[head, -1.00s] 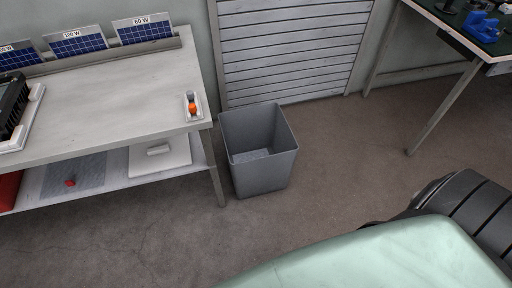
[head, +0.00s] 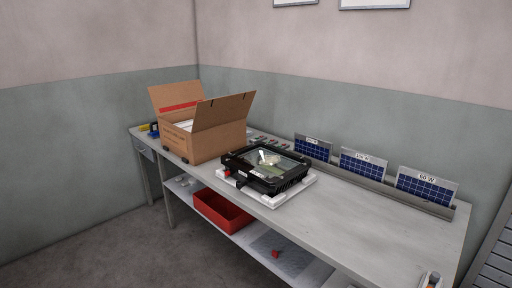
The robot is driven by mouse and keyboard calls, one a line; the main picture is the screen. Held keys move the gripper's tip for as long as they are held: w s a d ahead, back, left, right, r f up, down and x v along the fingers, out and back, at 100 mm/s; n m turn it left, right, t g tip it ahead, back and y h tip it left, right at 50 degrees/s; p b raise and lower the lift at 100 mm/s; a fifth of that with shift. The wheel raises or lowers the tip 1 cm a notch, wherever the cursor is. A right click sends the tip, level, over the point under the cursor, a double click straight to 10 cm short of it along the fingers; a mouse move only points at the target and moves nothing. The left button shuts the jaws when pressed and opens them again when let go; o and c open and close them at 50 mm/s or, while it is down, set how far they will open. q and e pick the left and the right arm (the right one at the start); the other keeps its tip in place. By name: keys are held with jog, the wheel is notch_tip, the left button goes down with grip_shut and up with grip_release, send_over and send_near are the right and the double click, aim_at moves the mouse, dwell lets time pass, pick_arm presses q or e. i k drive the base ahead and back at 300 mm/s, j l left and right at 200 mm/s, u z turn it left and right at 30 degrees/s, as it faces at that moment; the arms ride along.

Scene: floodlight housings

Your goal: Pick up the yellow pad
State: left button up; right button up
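A small yellow item (head: 145,128) shows at the far left end of the workbench, next to a dark blue item (head: 154,131) and left of the cardboard box. It is too small to tell whether it is the yellow pad. No other yellow thing stands out clearly. Neither of my grippers is in view.
The workbench (head: 355,222) bears an open cardboard box (head: 208,143), a black floodlight housing (head: 262,182) on a white base (head: 285,199), and solar panels (head: 428,187) along the back. A red bin (head: 222,211) sits on the lower shelf. The floor (head: 110,245) in front is clear.

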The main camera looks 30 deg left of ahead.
aim_at(144, 127)
jog(key=u, duration=1.85)
